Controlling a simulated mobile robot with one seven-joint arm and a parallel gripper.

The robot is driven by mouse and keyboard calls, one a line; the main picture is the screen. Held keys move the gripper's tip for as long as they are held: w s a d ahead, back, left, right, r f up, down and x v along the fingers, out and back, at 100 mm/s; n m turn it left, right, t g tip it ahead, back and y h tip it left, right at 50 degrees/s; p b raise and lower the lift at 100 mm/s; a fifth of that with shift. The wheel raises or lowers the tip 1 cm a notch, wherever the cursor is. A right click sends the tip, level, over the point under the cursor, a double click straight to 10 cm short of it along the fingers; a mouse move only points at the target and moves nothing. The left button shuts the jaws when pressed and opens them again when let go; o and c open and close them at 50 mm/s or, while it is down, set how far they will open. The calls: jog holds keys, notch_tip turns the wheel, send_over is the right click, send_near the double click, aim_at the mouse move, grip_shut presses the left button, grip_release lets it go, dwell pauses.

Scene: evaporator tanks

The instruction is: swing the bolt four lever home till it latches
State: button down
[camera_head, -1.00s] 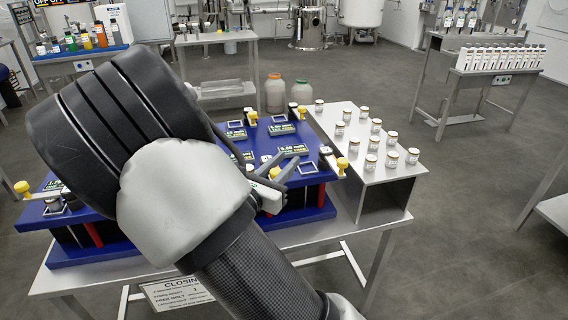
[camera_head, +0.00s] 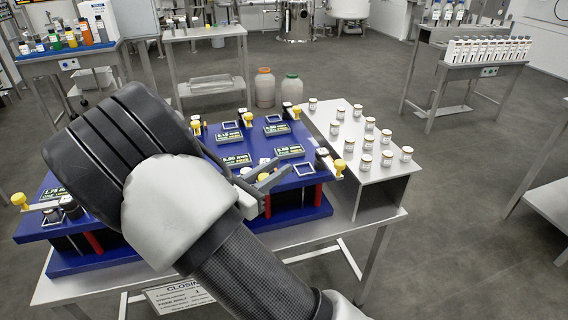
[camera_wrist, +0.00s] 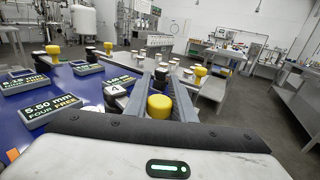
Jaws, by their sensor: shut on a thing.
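The bolt four lever ends in a yellow knob (camera_wrist: 160,105), seen in the wrist view between the two grey fingers of my gripper (camera_wrist: 162,88). A white tag with a 4 (camera_wrist: 117,88) is just left of the fingers. The display beside it (camera_wrist: 50,106) reads 5.50 mm, FOUR FREE. In the head view my gripper (camera_head: 266,180) is shut on the lever over the blue fixture (camera_head: 222,182). The lever's pivot and latch are largely hidden by the fingers and arm.
Other yellow-knobbed levers stand on the fixture, one at its right end (camera_head: 338,160) and one at its back (camera_head: 296,112). Several small jars (camera_head: 367,160) stand on a grey shelf (camera_head: 375,185) at the right. Open floor lies beyond it.

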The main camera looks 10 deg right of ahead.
jog(key=c, duration=1.5)
grip_release()
notch_tip(320, 180, up, 10)
jog(key=shift+r+p, duration=0.1)
jog(key=shift+p, duration=0.95)
jog(key=shift+c, duration=0.2)
